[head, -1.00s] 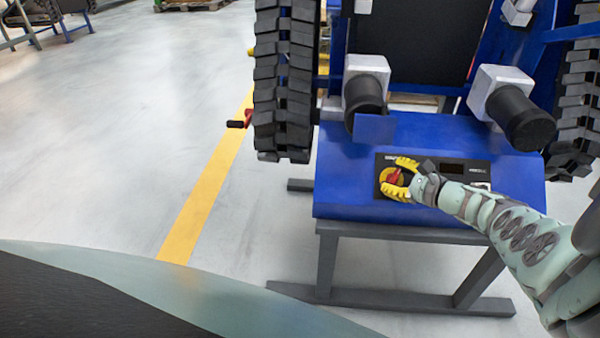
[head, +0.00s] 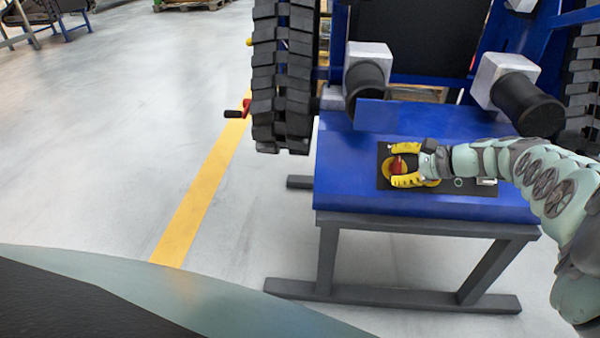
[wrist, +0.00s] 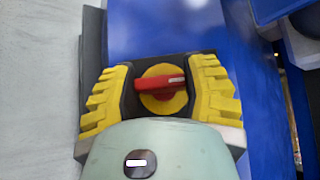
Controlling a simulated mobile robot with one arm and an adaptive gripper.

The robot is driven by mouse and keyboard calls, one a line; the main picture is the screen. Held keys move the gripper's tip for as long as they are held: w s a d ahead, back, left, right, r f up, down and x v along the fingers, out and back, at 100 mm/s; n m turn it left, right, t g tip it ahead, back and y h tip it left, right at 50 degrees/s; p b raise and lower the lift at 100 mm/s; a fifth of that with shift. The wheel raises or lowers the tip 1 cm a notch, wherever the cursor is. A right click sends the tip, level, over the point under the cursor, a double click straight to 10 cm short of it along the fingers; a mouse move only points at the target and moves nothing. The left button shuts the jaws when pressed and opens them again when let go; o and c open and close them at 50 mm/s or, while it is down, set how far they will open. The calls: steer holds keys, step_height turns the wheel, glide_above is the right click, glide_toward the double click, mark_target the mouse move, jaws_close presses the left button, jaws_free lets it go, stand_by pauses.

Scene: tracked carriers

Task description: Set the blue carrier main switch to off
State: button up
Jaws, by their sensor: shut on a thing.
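The main switch is a red handle (head: 398,163) on a round yellow plate, set in a black panel (head: 470,187) on the blue carrier's sloped front (head: 345,165). In the wrist view the red handle (wrist: 158,83) lies nearly crosswise, with a pale mark at its right end. My gripper (head: 392,166) has yellow ribbed fingers, one on each side of the switch; the wrist view shows them too (wrist: 162,75). It is shut on the handle, spanning it end to end. The fingers and wrist cover part of the panel, and its lettering is unreadable.
Two black rollers in pale blocks (head: 365,85) (head: 525,100) jut out above the panel. A tracked belt (head: 280,80) stands at left with a red-and-black crank (head: 240,108). Open grey floor with a yellow line (head: 200,195) lies to the left.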

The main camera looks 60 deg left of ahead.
steer(key=shift+f, duration=0.1)
steer(key=o, duration=1.2)
steer(key=shift+s, duration=0.1)
steer(key=v, duration=1.2)
